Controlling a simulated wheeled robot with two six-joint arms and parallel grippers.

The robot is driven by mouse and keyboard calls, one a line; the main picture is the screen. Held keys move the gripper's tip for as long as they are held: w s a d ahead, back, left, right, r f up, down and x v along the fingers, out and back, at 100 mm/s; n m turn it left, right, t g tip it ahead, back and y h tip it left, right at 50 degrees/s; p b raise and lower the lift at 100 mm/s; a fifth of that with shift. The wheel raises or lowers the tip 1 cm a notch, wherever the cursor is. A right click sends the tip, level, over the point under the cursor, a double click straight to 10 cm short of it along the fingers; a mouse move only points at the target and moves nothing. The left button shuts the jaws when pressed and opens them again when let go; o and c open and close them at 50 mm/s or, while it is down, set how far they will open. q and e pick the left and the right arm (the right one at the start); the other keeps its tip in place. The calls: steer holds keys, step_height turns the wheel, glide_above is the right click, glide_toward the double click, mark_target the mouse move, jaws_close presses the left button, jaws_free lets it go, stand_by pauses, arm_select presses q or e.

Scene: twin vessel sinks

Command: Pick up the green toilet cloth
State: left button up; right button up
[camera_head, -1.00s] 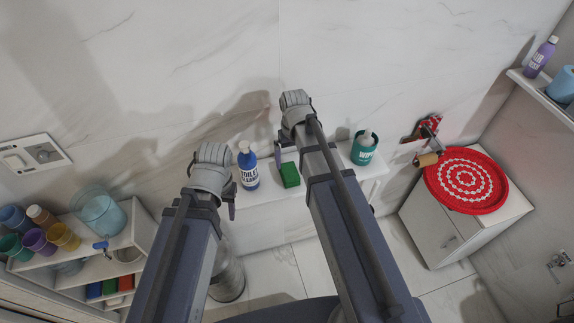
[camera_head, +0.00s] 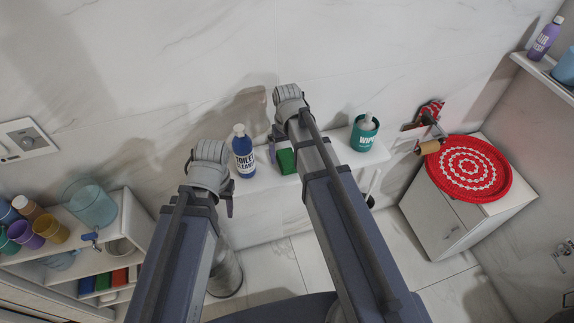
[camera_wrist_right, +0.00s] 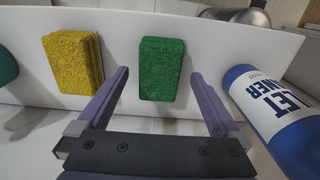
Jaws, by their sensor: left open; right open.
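The green cloth (camera_head: 287,161), a small block-like pad, lies on the white ledge between the blue toilet cleaner bottle and my right arm. My right arm partly covers it in the head view. In the right wrist view the green cloth (camera_wrist_right: 161,68) shows whole, ahead of and between my open fingers. My right gripper (camera_head: 273,149) is open and empty, beside the cloth; contact cannot be made out. My left gripper (camera_head: 229,206) is open, lower and to the left, below the blue bottle, with nothing seen in it.
The blue toilet cleaner bottle (camera_head: 243,152) stands close left of the cloth. A yellow sponge (camera_wrist_right: 73,62) lies near it in the wrist view. A green wipes tub (camera_head: 364,134) is further right on the ledge (camera_head: 262,180). A shelf with cups stands at far left.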

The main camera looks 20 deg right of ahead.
mark_target(287, 157)
step_height(287, 157, down, 3)
steer(key=shift+r+b, duration=0.15)
steer(key=shift+b, duration=0.7)
arm_select(q)
step_height(287, 157, down, 3)
steer(key=shift+r, duration=0.2)
arm_select(e)
steer(key=shift+r, duration=0.1)
steer(key=c, duration=1.4)
arm_select(q)
steer(key=shift+r, duration=0.1)
arm_select(e)
steer(key=shift+r, duration=0.1)
step_height(287, 157, up, 10)
steer(key=p, duration=1)
arm_select(q)
step_height(287, 157, up, 10)
